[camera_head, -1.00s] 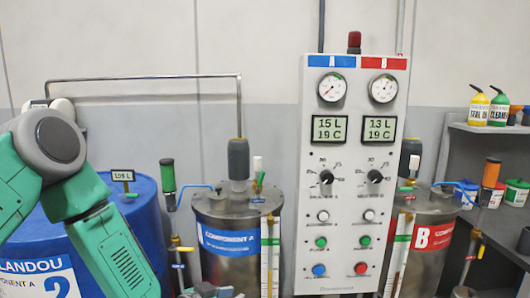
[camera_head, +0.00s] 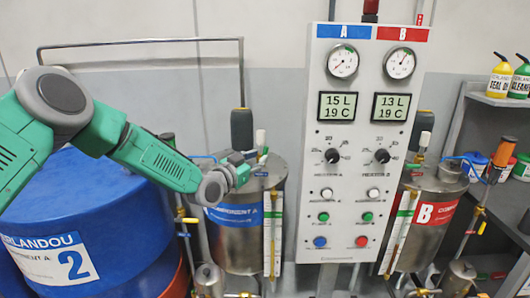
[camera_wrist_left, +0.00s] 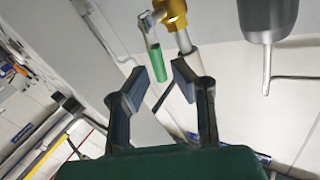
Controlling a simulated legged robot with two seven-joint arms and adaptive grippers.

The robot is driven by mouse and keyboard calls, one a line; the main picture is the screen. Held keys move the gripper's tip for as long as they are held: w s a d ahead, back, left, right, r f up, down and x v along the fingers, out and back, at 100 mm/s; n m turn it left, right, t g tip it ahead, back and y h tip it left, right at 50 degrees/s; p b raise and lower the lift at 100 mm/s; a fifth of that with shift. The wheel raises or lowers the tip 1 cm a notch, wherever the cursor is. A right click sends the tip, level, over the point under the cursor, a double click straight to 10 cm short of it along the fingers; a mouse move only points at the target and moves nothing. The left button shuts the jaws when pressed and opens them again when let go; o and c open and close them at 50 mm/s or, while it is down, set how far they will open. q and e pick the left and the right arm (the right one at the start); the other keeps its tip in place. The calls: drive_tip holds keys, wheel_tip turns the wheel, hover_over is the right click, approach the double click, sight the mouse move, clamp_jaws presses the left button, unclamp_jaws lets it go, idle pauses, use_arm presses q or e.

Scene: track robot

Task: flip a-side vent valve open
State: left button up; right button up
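The A-side tank (camera_head: 235,252), with its blue Component A label, stands left of the control panel. On its lid is a small valve with a white cap (camera_head: 260,137), partly hidden by my left gripper (camera_head: 242,168). In the left wrist view, the valve's green handle (camera_wrist_left: 155,62) hangs on a metal lever beside a brass body (camera_wrist_left: 173,10). My left gripper's two fingers (camera_wrist_left: 158,84) are open and apart. The handle appears just ahead of the gap between them; I see no clear contact. My right gripper is not in view.
A dark-topped cylinder (camera_head: 241,128) rises from the lid close to the gripper. The control panel (camera_head: 345,235) stands to the right, with the B tank (camera_head: 420,245) beyond it. A blue drum (camera_head: 100,215) stands below my left arm.

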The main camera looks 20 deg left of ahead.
sight(265, 153)
use_arm(q)
drive_tip(key=shift+x, duration=1.95)
clamp_jaws()
drive_tip(key=n+b, duration=0.1)
drive_tip(key=b, duration=0.2)
drive_tip(key=a+n+t+b, duration=0.1)
drive_tip(key=b, duration=0.2)
drive_tip(key=shift+s+f, duration=0.1)
drive_tip(key=shift+s, duration=0.1)
drive_tip(key=shift+a+r+n+t+b, duration=0.1)
drive_tip(key=shift+r+n+t+b, duration=0.1)
drive_tip(key=shift+n+t+b, duration=0.25)
unclamp_jaws()
drive_tip(key=shift+s, duration=0.1)
drive_tip(key=shift+a, duration=0.1)
